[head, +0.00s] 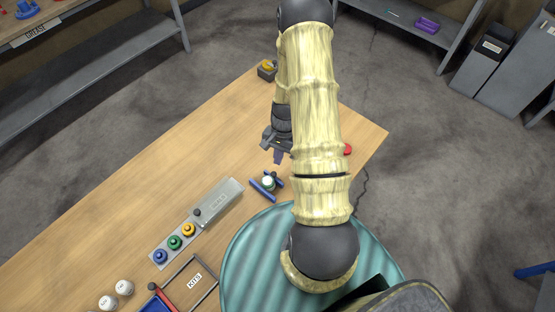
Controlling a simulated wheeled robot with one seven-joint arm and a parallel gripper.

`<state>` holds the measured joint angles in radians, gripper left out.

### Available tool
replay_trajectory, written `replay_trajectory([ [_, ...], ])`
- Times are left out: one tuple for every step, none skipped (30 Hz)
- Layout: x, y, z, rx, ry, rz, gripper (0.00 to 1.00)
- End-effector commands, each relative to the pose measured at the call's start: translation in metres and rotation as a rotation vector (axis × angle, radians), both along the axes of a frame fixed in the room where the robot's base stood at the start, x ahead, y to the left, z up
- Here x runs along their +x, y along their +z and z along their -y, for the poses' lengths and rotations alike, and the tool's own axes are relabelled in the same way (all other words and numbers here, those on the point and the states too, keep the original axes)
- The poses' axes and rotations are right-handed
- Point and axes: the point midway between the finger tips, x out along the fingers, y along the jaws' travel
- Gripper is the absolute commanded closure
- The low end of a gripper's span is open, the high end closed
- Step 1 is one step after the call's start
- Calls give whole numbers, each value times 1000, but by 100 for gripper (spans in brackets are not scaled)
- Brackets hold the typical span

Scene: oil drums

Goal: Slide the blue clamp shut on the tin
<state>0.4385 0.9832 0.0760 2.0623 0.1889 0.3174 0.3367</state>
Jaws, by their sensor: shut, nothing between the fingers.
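The blue clamp (262,191) lies on the wooden table near the middle of the picture. Its blue bars stand on either side of a small round pale tin (267,183). I cannot tell whether the bars touch the tin. A small dark knob shows at the clamp's upper right. My gripper (278,157) is just beyond the clamp, above it in the picture, with its fingers pointing down. The fingers are together and hold nothing. It appears apart from the clamp. My arm covers the table to the right.
A grey box (222,198) and a panel (180,246) with blue, green and yellow knobs lie left of the clamp. A teal drum (245,270) is in front.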

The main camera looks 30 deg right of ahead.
Motion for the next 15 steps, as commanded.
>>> replay_trajectory([
  [1,15,3,0,-2,1,100],
  [2,20,4,0,-2,1,100],
  [3,26,5,-1,-2,2,100],
  [3,31,6,-1,-2,2,100],
  [4,35,7,-1,-2,2,100],
  [5,41,8,-1,-2,2,100],
  [5,45,9,-1,-2,2,100],
  [6,48,10,-1,-2,2,100],
  [6,52,10,-1,-2,2,100],
  [6,54,11,-1,-3,1,100],
  [7,56,11,-1,-3,1,100],
  [7,58,12,-1,-4,1,100],
  [7,58,12,0,-4,0,100],
  [7,59,13,0,-4,0,100],
  [7,59,13,0,-4,0,100],
])
